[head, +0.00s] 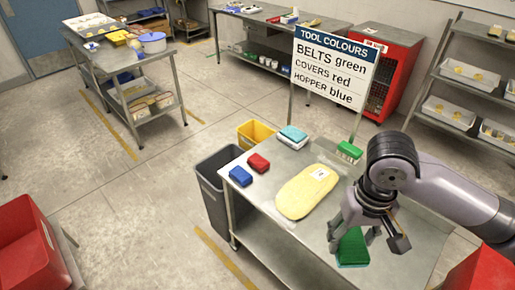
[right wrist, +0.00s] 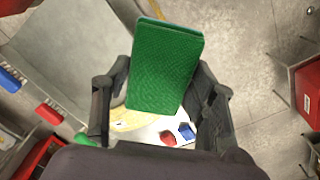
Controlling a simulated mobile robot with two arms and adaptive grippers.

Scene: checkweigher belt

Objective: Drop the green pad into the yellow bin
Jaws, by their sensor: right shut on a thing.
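My right gripper (head: 362,238) is shut on a green pad (head: 352,250) and holds it over the near right part of the steel table. In the right wrist view the textured green pad (right wrist: 165,65) sits between the two fingers (right wrist: 160,95), tilted, with a thin blue-green edge. The yellow bin (head: 246,142) stands beyond the far left edge of the table, partly hidden by the table and a grey bin. Its inside is only partly visible. My left gripper is not in view.
On the steel table (head: 268,208) lie a blue pad (head: 240,176), a red pad (head: 258,163), a teal-topped stack (head: 292,135) and a yellow board (head: 306,192). A green block (head: 350,150) is at the far right edge. A sign (head: 335,68) stands behind. A grey bin (head: 215,190) adjoins the left edge.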

